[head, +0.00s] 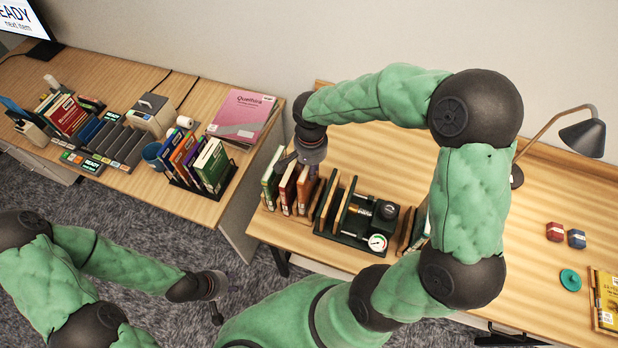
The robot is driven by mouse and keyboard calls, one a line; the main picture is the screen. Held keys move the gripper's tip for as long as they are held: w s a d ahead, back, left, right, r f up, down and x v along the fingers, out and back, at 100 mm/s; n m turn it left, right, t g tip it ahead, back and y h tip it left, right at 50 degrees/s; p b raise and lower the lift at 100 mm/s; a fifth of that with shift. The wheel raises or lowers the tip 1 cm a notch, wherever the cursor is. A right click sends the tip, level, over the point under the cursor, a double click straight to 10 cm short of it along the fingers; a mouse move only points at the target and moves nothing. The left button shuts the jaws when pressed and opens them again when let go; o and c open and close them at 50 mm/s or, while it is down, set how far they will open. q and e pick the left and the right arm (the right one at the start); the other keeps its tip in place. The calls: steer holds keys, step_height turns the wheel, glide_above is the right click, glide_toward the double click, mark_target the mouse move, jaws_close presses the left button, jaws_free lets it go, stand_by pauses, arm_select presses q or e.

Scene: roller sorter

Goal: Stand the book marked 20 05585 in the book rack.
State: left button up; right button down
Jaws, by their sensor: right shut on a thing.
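My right gripper (286,166) reaches down from the upper middle, over a row of books at the left end of the right table. It is shut on a book there, but the wrist and fingers cover much of it and I cannot tell exactly which one. A green book (271,186) and a brown-orange book (288,190) stand near the fingers. The number 20 05585 is not readable on any book. On the left table a black book rack (221,190) holds several upright books. My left gripper (215,308) hangs low over the carpet, away from both tables; its jaw opening is unclear.
A dark machine with a gauge (377,242) stands right of the books. A desk lamp (583,137), red block (555,231), blue block (577,239) and green disc (570,280) are further right. A pink book (243,113) lies behind the rack. A gap separates the tables.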

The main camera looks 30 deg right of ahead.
steer(key=shift+f, duration=2.3)
steer(key=shift+f+b, duration=0.15)
steer(key=shift+b, duration=0.2)
steer(key=c, duration=1)
jaws_free()
step_height(320, 180, up, 12)
steer(key=shift+r+p, duration=0.15)
steer(key=shift+p, duration=0.55)
